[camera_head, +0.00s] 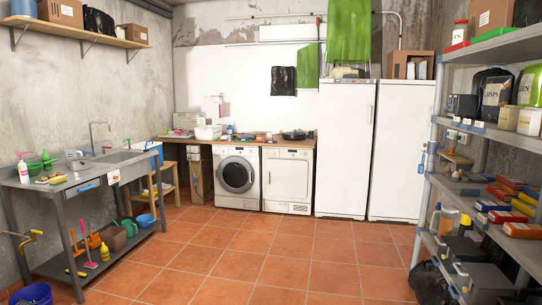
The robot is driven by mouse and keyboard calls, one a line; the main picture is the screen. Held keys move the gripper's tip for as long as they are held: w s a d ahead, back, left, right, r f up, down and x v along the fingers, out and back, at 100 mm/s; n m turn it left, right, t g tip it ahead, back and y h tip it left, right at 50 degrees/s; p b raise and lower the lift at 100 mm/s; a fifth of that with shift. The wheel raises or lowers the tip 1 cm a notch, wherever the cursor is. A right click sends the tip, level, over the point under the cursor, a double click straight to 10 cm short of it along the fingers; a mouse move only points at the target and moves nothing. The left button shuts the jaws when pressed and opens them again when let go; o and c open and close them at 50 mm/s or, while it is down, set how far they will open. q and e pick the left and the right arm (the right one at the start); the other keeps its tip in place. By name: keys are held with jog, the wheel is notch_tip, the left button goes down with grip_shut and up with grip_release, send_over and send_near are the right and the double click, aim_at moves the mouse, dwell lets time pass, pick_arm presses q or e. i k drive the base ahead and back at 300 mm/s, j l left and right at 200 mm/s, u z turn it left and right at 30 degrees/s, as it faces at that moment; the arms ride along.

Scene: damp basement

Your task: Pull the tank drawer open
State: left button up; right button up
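Two white front-loading machines stand under a wooden worktop at the back wall. The left one, a washing machine (237,176), has a large dark round door. The right one, which looks like a dryer (288,180), has a plain pale front and a control strip along its top. A small panel at the upper left of the dryer's strip may be the tank drawer (271,153); it looks flush with the front, but it is too small to be sure. Neither of my grippers is in view.
The tiled floor (250,260) is clear in the middle. A metal sink table (110,170) stands left, with a blue bucket (33,294) near it. Two tall white cabinets (345,148) stand right of the dryer. A loaded metal shelf (455,215) lines the right side.

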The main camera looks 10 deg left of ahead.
aim_at(266, 151)
jog(key=i+u, duration=0.2)
jog(key=i, duration=7)
jog(key=l, duration=0.1)
